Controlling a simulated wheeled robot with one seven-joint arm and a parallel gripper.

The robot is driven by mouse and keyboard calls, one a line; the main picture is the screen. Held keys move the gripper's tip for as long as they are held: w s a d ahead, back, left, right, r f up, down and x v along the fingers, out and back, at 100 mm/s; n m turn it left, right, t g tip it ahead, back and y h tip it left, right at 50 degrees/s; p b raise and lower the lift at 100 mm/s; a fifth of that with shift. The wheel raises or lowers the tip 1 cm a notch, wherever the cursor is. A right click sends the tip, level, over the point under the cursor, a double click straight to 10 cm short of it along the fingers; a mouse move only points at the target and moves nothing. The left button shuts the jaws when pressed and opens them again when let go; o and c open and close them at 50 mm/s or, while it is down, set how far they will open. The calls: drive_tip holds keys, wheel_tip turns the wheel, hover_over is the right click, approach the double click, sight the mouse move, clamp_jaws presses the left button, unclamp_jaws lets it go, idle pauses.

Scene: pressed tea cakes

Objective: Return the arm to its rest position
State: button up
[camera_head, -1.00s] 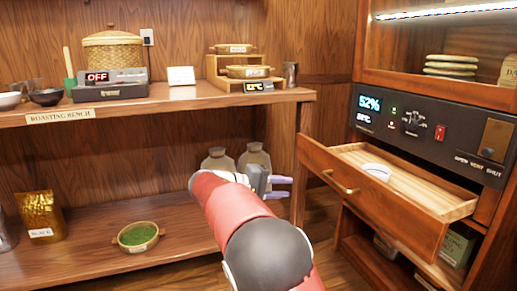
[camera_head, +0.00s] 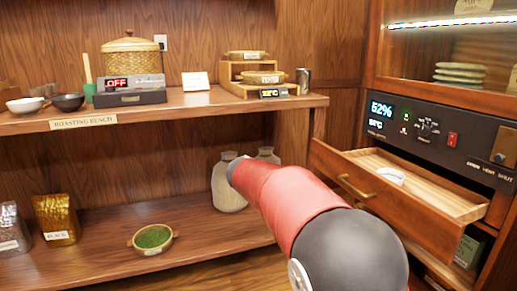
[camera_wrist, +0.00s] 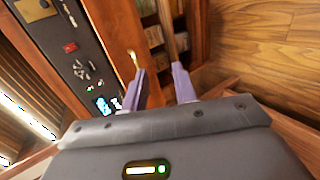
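My gripper (camera_wrist: 163,88) shows in the wrist view with its two purple-grey fingers apart and nothing between them. Beyond the fingers are a brass handle and a wooden cabinet, seen at a tilt. In the head view my red arm reaches in from the lower right, and the gripper is hidden behind the arm.
The roasting bench (camera_head: 200,104) holds a basket (camera_head: 130,59) and bowls. Jars (camera_head: 226,190), a green-filled bowl (camera_head: 152,239) and a gold bag (camera_head: 57,219) stand on the lower shelf.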

drive_tip(key=s+d+r+y+p, duration=0.25)
drive_tip(key=s+d, duration=0.25)
drive_tip(key=s, duration=0.3)
drive_tip(key=s+a+f+m+t+y+p, duration=0.1)
drive_tip(key=s+y, duration=0.3)
drive_tip(key=s, duration=0.7)
drive_tip(key=s+a+f+m+t+y+p, duration=0.1)
drive_tip(key=s+a+m+y+p, duration=0.1)
drive_tip(key=s, duration=0.9)
drive_tip(key=y+p, duration=0.1)
drive_tip(key=y, duration=0.1)
drive_tip(key=shift+a+m+y+p, duration=0.2)
drive_tip(key=shift+m+y+p, duration=0.1)
drive_tip(key=shift+y, duration=0.05)
